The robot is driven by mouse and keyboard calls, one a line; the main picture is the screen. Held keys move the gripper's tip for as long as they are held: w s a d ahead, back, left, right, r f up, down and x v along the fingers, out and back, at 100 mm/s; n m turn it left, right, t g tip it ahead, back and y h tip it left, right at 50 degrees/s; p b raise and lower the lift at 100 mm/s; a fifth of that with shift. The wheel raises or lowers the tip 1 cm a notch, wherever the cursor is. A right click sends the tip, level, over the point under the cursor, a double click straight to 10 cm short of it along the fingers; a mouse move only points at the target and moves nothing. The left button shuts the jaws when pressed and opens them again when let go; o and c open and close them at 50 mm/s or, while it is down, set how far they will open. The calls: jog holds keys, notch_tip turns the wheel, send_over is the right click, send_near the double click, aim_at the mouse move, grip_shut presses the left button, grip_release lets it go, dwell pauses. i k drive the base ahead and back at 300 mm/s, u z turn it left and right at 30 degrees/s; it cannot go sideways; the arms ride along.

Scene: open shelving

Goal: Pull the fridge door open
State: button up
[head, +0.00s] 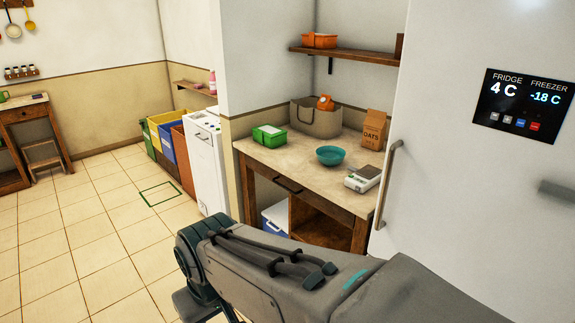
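The white fridge door (440,140) fills the right side of the head view. A dark display panel (523,108) on it reads fridge 4 C and freezer -18 C. A vertical grey bar handle (387,186) stands near the door's left edge, and nothing touches its visible part. No gap shows along that edge, and the door looks shut. My grey arm crosses the bottom of the view, in front of the door's lower part. My gripper is not in view.
Left of the fridge stands a wooden table (285,158) with a teal bowl (330,155), a white scale (363,179), an oats box (374,129) and a basket (315,119). A white appliance (205,165) and bins (172,141) stand farther left. The tiled floor (85,235) at left is clear.

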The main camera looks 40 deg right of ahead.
aim_at(486, 205)
jog(key=u, duration=0.4)
jog(key=i, duration=1.05)
jog(key=z, duration=2.8)
